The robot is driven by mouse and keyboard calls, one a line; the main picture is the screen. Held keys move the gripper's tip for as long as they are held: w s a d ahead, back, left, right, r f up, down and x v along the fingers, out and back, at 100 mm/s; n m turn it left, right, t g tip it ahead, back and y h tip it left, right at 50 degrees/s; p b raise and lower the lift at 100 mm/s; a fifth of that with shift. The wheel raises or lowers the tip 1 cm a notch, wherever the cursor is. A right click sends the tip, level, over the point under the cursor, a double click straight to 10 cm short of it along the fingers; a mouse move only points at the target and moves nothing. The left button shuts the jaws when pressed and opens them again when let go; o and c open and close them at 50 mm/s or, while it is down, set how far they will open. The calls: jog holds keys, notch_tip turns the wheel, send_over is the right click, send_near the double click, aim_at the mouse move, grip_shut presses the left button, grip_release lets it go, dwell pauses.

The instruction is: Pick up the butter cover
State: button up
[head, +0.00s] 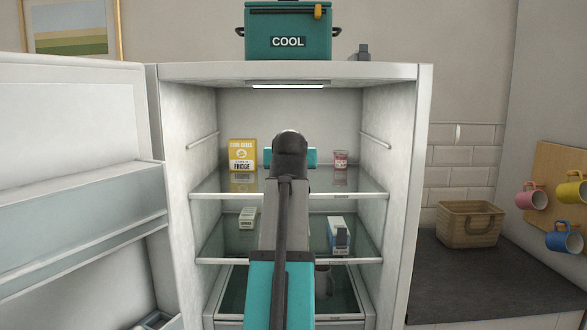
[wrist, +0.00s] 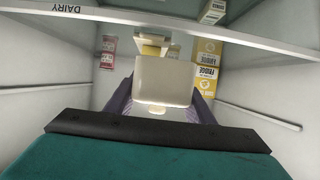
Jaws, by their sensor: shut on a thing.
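The cream butter cover (wrist: 163,78), a box shape with a small round knob, is in the middle of the wrist view. My gripper (wrist: 162,92) is shut on it, with a dark finger along each side. A yellow block (wrist: 152,48), which looks like butter, shows just beyond the cover, partly hidden by it. I cannot tell how far the cover is from it. In the head view my arm reaches into the open fridge at the upper shelf (head: 225,184) and hides the cover and the fingers.
A yellow carton (head: 243,155) stands left of my arm and a red-and-white jar (head: 340,160) right of it, both on the upper shelf. Small cartons (head: 248,218) (head: 338,234) stand on the shelf below. The fridge door (head: 70,130) is open at left.

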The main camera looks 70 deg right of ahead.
jog(key=shift+s+a+r, duration=0.1)
jog(key=shift+s+a, duration=0.1)
jog(key=shift+a, duration=0.55)
jog(key=shift+s+a, duration=0.15)
jog(key=shift+a, duration=0.55)
